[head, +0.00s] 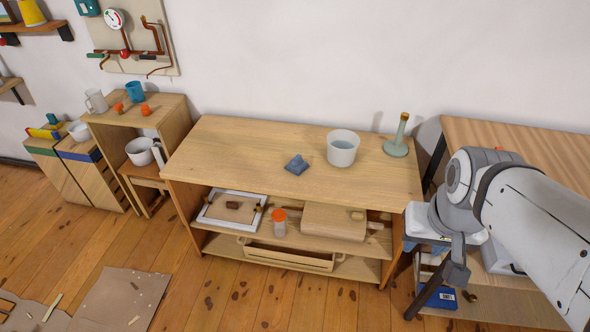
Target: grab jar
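A small clear jar with an orange lid (279,222) stands upright on the shelf under the top of the wooden table (235,140), between a white-framed tray and a wooden box. My gripper (440,285) hangs at the right, beside the table's right end and well apart from the jar. Its fingers are dark and small against the shelf behind, so I cannot tell whether they are open or shut. I see nothing clearly held in it.
On the tabletop are a translucent pot (342,150), a blue-grey block (296,164) and a green bottle-shaped object (398,138). The framed tray (206,216) and wooden box (333,221) flank the jar. Cardboard (120,300) lies on the floor at left; the floor before the table is mostly clear.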

